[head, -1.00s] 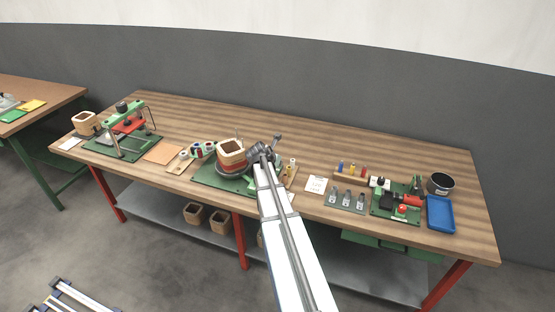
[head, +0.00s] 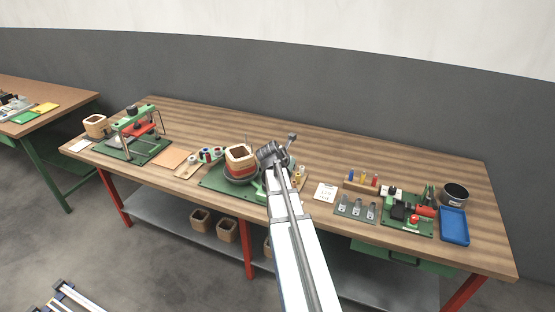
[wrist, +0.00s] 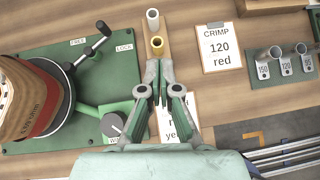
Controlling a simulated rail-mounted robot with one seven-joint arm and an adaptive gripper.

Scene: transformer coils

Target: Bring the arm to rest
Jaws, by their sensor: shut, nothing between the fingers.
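My arm reaches over the wooden bench (head: 330,143) in the head view, with its end (head: 270,155) beside the coil on the green winding plate (head: 215,182). In the wrist view my gripper (wrist: 160,68) is shut and empty. Its fingertips are just below a yellow-rimmed sleeve (wrist: 157,46) in the picture, with a grey sleeve (wrist: 152,18) beyond it. I cannot tell how high the fingers are above the rack. A paper label (wrist: 180,118) is partly hidden behind the fingers.
The wound coil (wrist: 38,100) and a crank handle (wrist: 90,46) stand to the left in the wrist view. A "CRIMP 120 red" card (wrist: 220,48) and lugs (wrist: 285,65) lie right. A blue tray (head: 454,226) and a dark pot (head: 454,194) stand at the bench's right end.

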